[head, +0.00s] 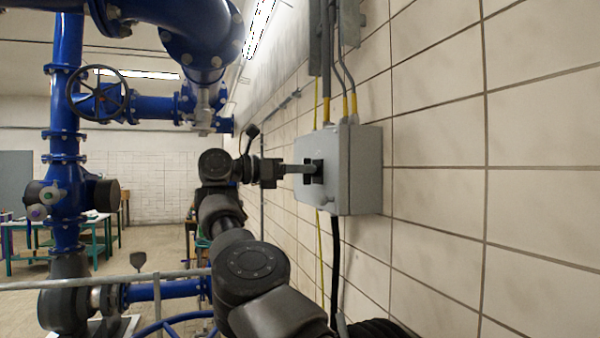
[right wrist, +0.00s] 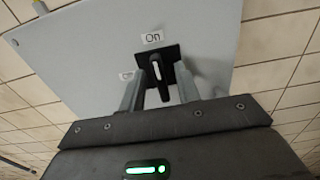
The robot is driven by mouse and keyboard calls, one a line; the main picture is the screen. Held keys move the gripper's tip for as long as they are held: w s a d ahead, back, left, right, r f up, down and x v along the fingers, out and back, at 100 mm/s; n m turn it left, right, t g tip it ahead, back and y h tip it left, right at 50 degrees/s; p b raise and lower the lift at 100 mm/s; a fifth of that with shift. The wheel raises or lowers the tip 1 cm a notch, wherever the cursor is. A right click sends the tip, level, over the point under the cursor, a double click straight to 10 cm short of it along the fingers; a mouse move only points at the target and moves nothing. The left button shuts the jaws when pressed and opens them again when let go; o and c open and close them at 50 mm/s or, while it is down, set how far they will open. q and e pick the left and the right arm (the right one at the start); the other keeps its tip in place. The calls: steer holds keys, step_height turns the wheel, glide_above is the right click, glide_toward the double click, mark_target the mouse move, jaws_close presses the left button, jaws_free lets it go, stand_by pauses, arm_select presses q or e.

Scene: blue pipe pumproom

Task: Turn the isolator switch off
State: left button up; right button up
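The isolator switch is a grey box (head: 355,165) on the tiled wall, and its front panel (right wrist: 90,45) fills much of the right wrist view. A black rotary handle (right wrist: 158,78) with a white line sits on a black plate. The white line points up toward the "On" label (right wrist: 152,38). A second label (right wrist: 126,76) is mostly hidden behind a finger. My right gripper (head: 312,170) is at the box front. In the right wrist view, its fingers (right wrist: 160,80) stand apart on either side of the handle, with gaps visible. My left gripper is not in view.
Conduits (head: 327,75) enter the box from above, and a black cable (head: 335,265) hangs below it. Blue pipes with a handwheel (head: 98,101) stand at the left. A grey railing (head: 100,281) runs at the lower left. A green-legged table (head: 80,230) stands farther back.

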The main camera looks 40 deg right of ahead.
steer(key=shift+c, duration=0.3)
jaws_close()
steer(key=n, duration=0.5)
steer(key=n+p, duration=0.1)
steer(key=n, duration=1.1)
steer(key=shift+w+d+f+p, duration=0.1)
steer(key=shift+w+f+p, duration=0.2)
steer(key=shift+p, duration=0.1)
steer(key=shift+n, duration=0.3)
steer(key=shift+o, duration=0.3)
jaws_free()
